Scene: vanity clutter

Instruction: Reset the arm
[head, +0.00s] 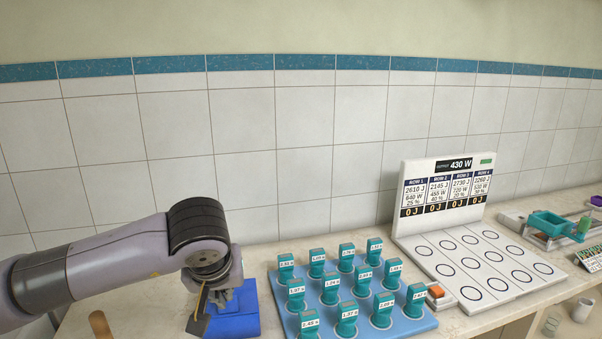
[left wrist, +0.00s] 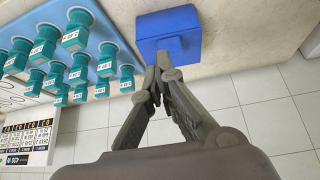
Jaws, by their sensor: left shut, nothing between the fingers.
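My left arm comes in from the left in the head view, and my left gripper (head: 212,303) hangs at its end, pointing down at a blue block-like object (head: 238,318). In the left wrist view the fingers of my left gripper (left wrist: 158,72) meet at the tips, with nothing between them. The tips overlap the near edge of the blue object (left wrist: 168,38); I cannot tell whether they touch it. My right gripper is in neither view.
A light blue tray (head: 415,326) with several labelled teal pieces (head: 330,290) stands right of the gripper. Beyond it are a white board with printed circles (head: 471,262), an upright display panel (head: 447,187) and an orange button (head: 436,290). A tiled wall closes the back.

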